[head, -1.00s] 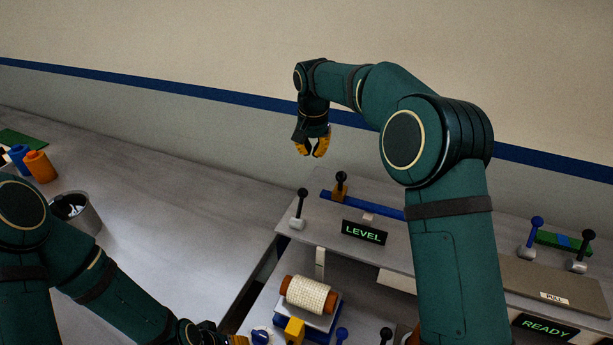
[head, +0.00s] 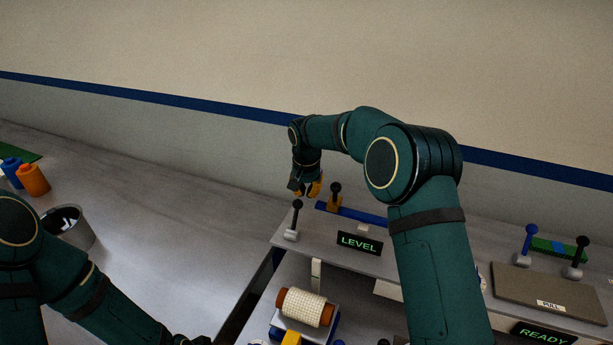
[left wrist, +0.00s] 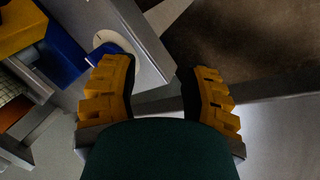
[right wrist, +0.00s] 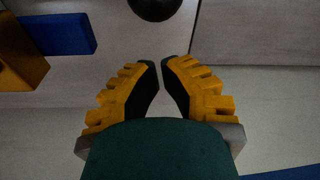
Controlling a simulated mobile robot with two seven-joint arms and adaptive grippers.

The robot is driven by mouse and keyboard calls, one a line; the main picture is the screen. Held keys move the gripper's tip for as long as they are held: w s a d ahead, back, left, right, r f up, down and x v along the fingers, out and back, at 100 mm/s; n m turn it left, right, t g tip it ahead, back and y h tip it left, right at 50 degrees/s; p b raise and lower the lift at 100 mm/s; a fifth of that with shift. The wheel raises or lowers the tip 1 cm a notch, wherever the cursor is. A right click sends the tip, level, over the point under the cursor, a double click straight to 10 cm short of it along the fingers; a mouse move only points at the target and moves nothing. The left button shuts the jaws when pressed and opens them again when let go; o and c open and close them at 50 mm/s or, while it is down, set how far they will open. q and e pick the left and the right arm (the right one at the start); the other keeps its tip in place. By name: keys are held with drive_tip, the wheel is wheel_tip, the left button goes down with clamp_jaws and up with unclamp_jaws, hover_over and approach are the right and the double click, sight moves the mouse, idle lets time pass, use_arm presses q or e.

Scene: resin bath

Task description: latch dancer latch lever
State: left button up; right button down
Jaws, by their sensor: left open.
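No label marks the dancer latch lever. A black-knobbed lever (head: 297,206) on a pale base stands at the left of the shelf. Another black-knobbed lever (head: 335,188) rises from an orange block. My right gripper (head: 306,189) hangs between and just behind them, empty. In the right wrist view its fingertips (right wrist: 160,63) are a narrow gap apart, and a dark round knob (right wrist: 153,8) sits beyond them, untouched.
A blue rail (head: 362,215) runs behind the LEVEL sign (head: 359,243). A pale spool (head: 305,306) lies below. A blue lever (head: 530,232) and a black lever (head: 582,245) stand at right. A metal can (head: 70,228) stands on the left bench, otherwise mostly clear.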

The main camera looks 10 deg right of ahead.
sight(295, 217)
drive_tip(key=s, duration=0.1)
drive_tip(key=s+a+r, duration=0.1)
drive_tip(key=shift+s+a+r, duration=0.1)
drive_tip(key=shift+s, duration=0.25)
drive_tip(key=shift+s+a, duration=0.1)
drive_tip(key=shift+s, duration=0.1)
